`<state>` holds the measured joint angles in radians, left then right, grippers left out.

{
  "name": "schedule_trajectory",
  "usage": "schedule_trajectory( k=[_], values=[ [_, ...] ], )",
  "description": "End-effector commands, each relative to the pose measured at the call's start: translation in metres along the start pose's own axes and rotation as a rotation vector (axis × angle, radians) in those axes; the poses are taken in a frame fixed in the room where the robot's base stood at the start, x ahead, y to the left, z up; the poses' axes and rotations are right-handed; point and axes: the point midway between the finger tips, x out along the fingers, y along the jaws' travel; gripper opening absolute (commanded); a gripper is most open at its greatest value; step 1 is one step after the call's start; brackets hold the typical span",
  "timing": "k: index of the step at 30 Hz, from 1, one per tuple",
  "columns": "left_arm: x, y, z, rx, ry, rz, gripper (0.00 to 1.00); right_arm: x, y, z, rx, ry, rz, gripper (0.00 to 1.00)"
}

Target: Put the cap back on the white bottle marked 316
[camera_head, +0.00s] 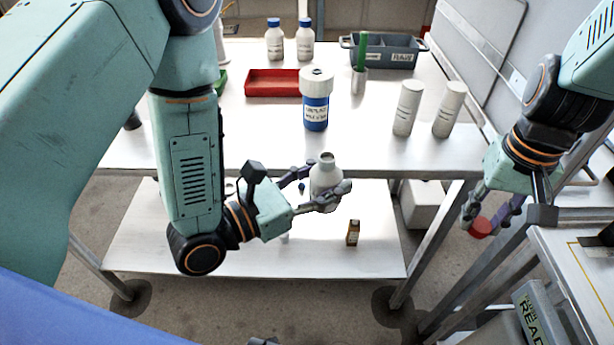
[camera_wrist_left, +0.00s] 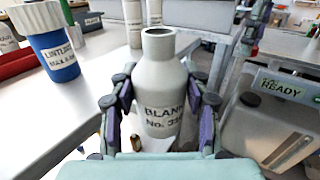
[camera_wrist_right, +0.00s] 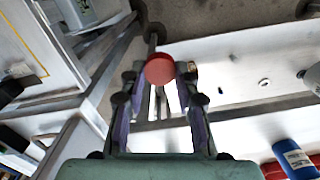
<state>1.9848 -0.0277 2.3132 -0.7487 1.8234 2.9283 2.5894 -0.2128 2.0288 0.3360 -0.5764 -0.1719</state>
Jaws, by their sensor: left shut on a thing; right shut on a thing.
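The white bottle (camera_wrist_left: 160,82) has no cap and its neck is open. Its label reads "BLANK No. 31", with the last digit unclear, in the left wrist view. My left gripper (camera_head: 322,196) is shut around the bottle's body and holds it upright in front of the table's near edge. The bottle also shows in the head view (camera_head: 325,178). My right gripper (camera_head: 492,218) is shut on a red cap (camera_head: 481,227), well to the right of the bottle. The red cap also shows between the fingertips in the right wrist view (camera_wrist_right: 159,69).
A blue jar with a white lid (camera_head: 316,112), a red tray (camera_head: 272,83), two white cylinders (camera_head: 408,108) and a grey RAW bin (camera_head: 388,53) stand on the table (camera_head: 260,135). A small brown bottle (camera_head: 353,233) stands on the lower shelf (camera_head: 150,235).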

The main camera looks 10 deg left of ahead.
Motion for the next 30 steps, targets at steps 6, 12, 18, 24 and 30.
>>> schedule_trajectory(
  k=[6,12,18,24,30],
  values=[
    [0.015,-0.011,0.003,0.003,-0.002,-0.043,0.0,0.0,0.0,0.0,0.0,0.0,0.0,0.22],
    [0.019,-0.015,0.004,0.001,-0.002,-0.055,0.0,0.0,0.0,0.0,0.0,0.0,0.0,0.22],
    [0.02,-0.015,0.004,0.001,-0.002,-0.056,0.0,0.0,0.0,0.0,0.0,0.0,0.0,0.22],
    [0.019,-0.015,0.004,0.001,-0.002,-0.055,0.0,0.0,0.0,0.0,0.0,0.0,0.0,0.22],
    [0.02,-0.01,0.011,0.004,-0.006,-0.05,0.0,-0.001,0.0,0.0,0.0,0.0,0.0,0.22]
  ],
)
